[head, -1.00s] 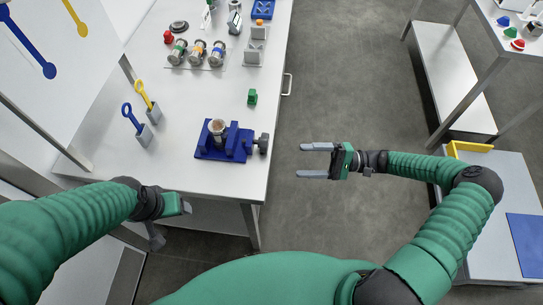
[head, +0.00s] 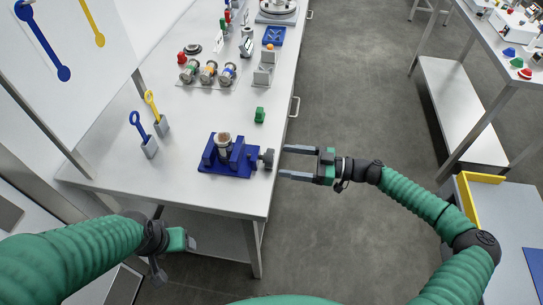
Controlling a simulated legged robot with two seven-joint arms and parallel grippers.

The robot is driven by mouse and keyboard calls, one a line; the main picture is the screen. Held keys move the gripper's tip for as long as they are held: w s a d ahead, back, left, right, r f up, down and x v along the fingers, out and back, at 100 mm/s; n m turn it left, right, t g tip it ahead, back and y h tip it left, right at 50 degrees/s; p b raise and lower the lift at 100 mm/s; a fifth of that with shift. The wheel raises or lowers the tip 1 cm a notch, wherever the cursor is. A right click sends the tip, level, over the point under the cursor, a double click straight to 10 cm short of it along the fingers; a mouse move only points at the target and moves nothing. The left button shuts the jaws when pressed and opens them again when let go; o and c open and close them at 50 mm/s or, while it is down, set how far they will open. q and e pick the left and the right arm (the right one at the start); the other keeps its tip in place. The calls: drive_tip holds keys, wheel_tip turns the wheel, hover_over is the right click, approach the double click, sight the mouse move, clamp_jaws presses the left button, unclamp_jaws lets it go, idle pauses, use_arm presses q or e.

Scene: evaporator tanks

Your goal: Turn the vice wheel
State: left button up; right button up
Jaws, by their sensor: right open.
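The blue vice (head: 228,158) stands near the right front of the white table and holds a brownish-topped metal cylinder (head: 223,143) in its jaws. Its grey vice wheel (head: 268,158) is on the right side, close to the table's right edge. My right gripper (head: 284,162) is open, its two fingers pointing left toward the wheel. The fingertips are just right of the wheel, one farther back and one nearer; whether they touch it cannot be told. My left gripper (head: 177,262) is at the front left, beside the table's front edge; its finger gap is not clear.
A small green block (head: 260,115) stands behind the vice. Blue and yellow scoops in grey holders (head: 150,146) are to its left. Several cans (head: 208,72) are farther back. A grey bench with a yellow-edged box (head: 480,190) is at right. The floor between is clear.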

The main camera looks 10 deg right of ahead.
sight(272, 158)
drive_tip(key=x, duration=0.5)
drive_tip(key=shift+w+a+p, duration=0.15)
drive_tip(key=shift+a+p, duration=0.15)
drive_tip(key=c, duration=1.4)
drive_tip(key=shift+f+m+b, duration=0.2)
drive_tip(key=shift+m+b, duration=0.35)
drive_tip(key=shift+m, duration=0.05)
drive_tip(key=shift+r+m, duration=0.2)
drive_tip(key=shift+m, duration=0.6)
